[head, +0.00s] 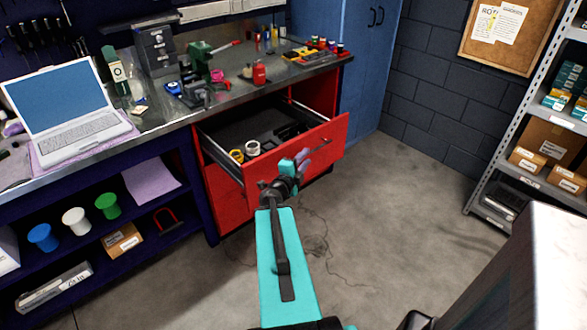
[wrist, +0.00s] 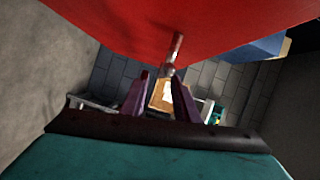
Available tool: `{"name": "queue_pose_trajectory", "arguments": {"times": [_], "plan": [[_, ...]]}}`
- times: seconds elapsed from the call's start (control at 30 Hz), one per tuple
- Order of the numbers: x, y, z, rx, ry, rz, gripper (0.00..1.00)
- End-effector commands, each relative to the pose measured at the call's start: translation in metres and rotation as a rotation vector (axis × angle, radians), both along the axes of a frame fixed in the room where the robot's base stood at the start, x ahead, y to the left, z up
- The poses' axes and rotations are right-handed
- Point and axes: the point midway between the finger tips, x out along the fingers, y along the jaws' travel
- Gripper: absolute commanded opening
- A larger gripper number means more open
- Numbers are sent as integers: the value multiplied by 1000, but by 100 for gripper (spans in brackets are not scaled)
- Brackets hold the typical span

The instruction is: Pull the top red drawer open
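The top red drawer (head: 318,141) of the bench cabinet stands pulled out, its inside showing. My gripper (head: 308,157) is at the drawer's front face in the head view. In the wrist view the red drawer front (wrist: 190,25) fills the top, and a metal handle bar (wrist: 173,52) stands out from it. My gripper's two purple fingers (wrist: 160,82) are apart, with the near end of the bar between their tips, closer to the right finger. I cannot tell whether they touch it. My gripper hides part of the handle in the head view.
The drawer holds yellow and white tape rolls (head: 245,152) and dark items. A laptop (head: 67,110), a vise (head: 198,92) and tools stand on the bench top (head: 140,115). A blue cabinet (head: 358,60) is behind, a shelf rack (head: 500,165) at right. The floor (head: 385,205) between is clear.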

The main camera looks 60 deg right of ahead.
Motion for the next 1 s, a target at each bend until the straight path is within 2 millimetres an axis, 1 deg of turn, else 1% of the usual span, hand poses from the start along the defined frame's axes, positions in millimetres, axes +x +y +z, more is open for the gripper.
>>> {"name": "queue_pose_trajectory", "arguments": {"times": [0.03, 0.1, 0.77, 1.0], "plan": [[0, 3, 4, 0, 1, 1, 28], [0, 6, 5, -1, 2, 1, 28], [-2, 31, 6, -1, 1, 2, 28], [-2, 43, 7, 0, 2, 4, 28]]}}
